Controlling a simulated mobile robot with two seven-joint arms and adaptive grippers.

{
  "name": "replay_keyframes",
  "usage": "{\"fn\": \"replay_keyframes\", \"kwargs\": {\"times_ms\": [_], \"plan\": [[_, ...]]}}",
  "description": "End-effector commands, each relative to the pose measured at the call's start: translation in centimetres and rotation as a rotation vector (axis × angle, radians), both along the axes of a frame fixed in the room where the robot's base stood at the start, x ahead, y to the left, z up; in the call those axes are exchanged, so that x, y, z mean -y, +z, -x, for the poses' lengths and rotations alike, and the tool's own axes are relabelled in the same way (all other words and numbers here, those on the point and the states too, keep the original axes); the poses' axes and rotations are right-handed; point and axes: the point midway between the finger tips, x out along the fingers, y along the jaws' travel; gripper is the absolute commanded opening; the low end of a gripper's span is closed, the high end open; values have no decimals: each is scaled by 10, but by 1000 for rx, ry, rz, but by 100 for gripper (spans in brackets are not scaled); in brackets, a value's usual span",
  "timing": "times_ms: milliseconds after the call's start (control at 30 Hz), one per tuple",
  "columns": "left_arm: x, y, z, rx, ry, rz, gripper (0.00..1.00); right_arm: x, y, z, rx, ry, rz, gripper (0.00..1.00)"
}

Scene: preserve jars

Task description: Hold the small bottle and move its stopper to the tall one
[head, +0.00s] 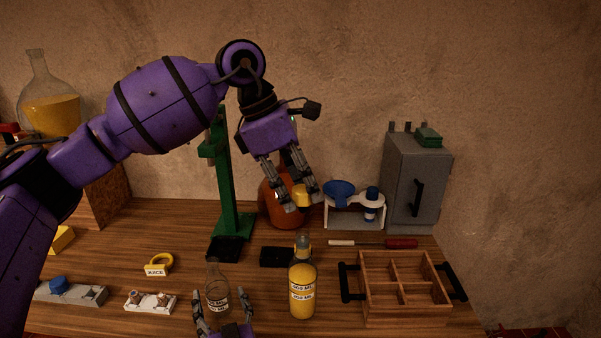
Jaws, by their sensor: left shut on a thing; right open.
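The small bottle (217,286) is clear, empty-looking glass with a white label, and stands upright at the front with no stopper visible in its mouth. My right gripper (222,309) is open, with a finger on either side of its lower part; I cannot tell if they touch it. The taller bottle (302,279) holds yellow liquid and stands upright to its right. My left gripper (298,199) is shut on a small yellow piece, apparently the stopper (301,195), held high above and behind the taller bottle. The fingers partly hide the piece.
A green stand (226,190), an orange-red flask (278,209) and a white rack with a blue funnel (339,192) stand behind. A divided wooden crate (401,312) is right of the bottles. A black block (276,257) and a red-handled tool (401,244) lie nearby.

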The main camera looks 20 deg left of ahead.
Motion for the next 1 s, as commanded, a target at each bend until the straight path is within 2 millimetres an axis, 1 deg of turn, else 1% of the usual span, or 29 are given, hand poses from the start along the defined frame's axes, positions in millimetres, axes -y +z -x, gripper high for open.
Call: {"fn": "replay_keyframes", "kwargs": {"times_ms": [33,200,367,600,633,1000], "plan": [[0,-11,-1,-12,0,0,0,-4,-4,-4,-5,-1,-1,67],[0,-23,-3,-25,0,0,0,-13,-3,-14,-4,0,0,67],[0,-26,-3,-28,0,1,0,-16,0,-18,-1,0,0,67],[0,-26,-3,-28,0,0,0,-16,0,-19,0,0,0,67],[0,-26,-3,-28,0,0,0,-16,0,-19,0,0,0,66],[0,-26,-3,-28,0,1,0,-16,0,-19,0,0,0,18]]}}
